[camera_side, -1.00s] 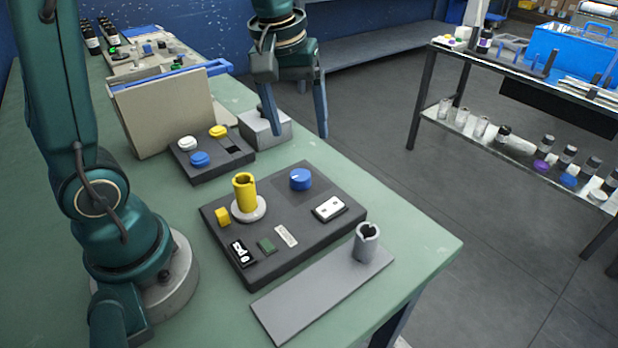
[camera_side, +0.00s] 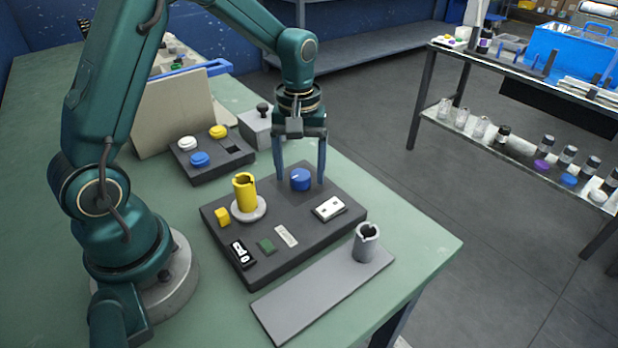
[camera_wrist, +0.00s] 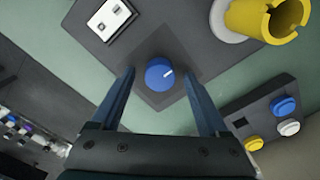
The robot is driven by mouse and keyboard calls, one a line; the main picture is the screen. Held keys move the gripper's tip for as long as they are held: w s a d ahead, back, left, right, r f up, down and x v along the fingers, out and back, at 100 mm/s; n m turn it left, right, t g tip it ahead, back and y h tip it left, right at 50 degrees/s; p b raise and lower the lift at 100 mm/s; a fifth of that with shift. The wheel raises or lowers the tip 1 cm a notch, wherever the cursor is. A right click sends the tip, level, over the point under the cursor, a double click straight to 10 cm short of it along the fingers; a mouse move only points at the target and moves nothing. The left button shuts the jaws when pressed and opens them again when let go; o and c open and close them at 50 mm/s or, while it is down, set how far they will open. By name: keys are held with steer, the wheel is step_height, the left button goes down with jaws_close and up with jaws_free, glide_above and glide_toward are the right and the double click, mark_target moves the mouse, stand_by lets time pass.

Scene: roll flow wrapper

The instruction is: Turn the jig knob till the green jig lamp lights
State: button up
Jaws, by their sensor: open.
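The blue jig knob (camera_side: 301,179) sits on the dark jig plate (camera_side: 232,262), with a white pointer line on its top. In the wrist view the blue knob (camera_wrist: 160,75) lies between and just beyond the fingertips. My gripper (camera_side: 301,180) is open and points down, one finger on each side of the knob with gaps; I cannot tell whether either finger touches it.
A yellow notched cylinder (camera_side: 245,192) stands on a round white base on the plate, left of the knob. A white switch block (camera_side: 329,208) lies in front of the knob. A button box (camera_side: 212,158) stands behind, and a grey cup (camera_side: 366,243) stands on the grey strip in front.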

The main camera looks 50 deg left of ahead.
jaws_close()
steer(key=m, duration=1.1)
steer(key=shift+r+m, duration=0.1)
steer(key=shift+m, duration=2.2)
